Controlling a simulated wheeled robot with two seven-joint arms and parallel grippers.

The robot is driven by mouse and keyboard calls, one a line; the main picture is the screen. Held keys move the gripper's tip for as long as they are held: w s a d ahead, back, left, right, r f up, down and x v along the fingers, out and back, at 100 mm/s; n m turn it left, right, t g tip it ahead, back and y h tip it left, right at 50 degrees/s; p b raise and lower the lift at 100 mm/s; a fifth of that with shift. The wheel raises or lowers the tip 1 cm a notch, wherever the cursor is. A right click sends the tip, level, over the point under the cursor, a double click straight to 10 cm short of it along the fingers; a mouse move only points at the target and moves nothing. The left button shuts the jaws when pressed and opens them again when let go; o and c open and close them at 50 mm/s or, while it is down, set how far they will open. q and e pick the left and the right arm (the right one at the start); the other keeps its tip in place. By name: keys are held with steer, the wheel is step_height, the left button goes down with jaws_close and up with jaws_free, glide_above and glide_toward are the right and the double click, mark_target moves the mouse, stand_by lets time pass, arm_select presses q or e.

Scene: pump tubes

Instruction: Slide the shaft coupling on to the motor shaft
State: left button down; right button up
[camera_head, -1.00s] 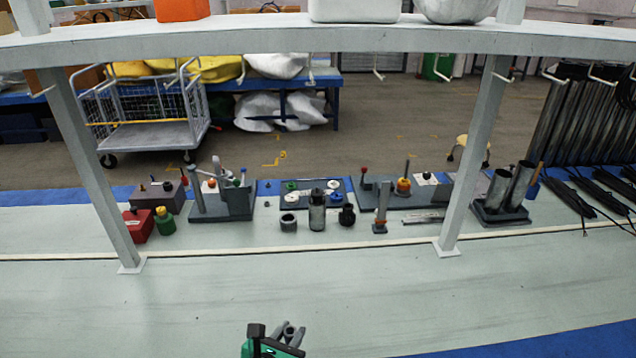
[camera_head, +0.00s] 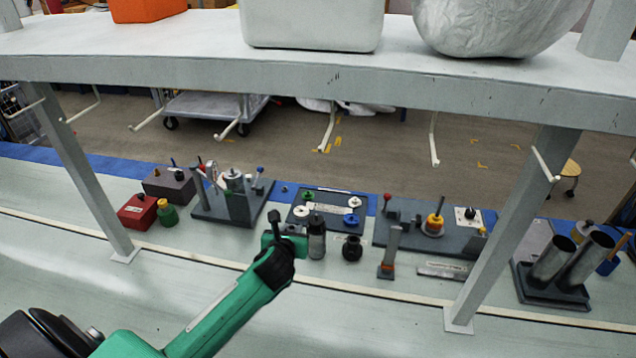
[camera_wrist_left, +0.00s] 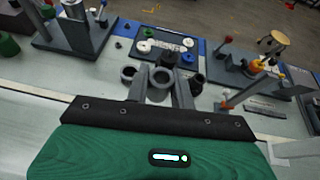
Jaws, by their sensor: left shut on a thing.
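My left gripper (camera_head: 286,240), on its green arm, is above the table among the small parts. No motor shaft is plainly identifiable. A silver cylinder (camera_head: 234,183) stands in a grey fixture to the left. My right gripper is not in view.
A metal cylinder (camera_head: 317,242) and a black knob-like part (camera_head: 352,248) stand just right of the gripper. Shelf posts (camera_head: 90,185) rise on both sides. The front of the table is clear.

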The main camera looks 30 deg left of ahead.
arm_select(q)
steer(key=w+a+r+n+g+y+p, duration=0.1)
steer(key=w+a+r+n+y+p, duration=0.15)
steer(key=w+a+p, duration=0.65)
steer(key=shift+m+t+h, duration=0.3)
steer(key=shift+m+h, duration=0.05)
steer(key=shift+m, duration=0.1)
steer(key=w+d+f+p, duration=0.1)
steer(key=w+d, duration=0.1)
steer(key=w, duration=0.1)
steer(key=w+d+f+p, duration=0.1)
steer(key=w+d+f, duration=0.1)
steer(key=w, duration=0.1)
steer(key=w+d+f+p, duration=0.1)
steer(key=w+d, duration=0.1)
steer(key=w, duration=0.2)
steer(key=shift+d+f+p, duration=0.2)
steer(key=shift+f+p, duration=0.15)
steer(key=shift+s+d, duration=0.1)
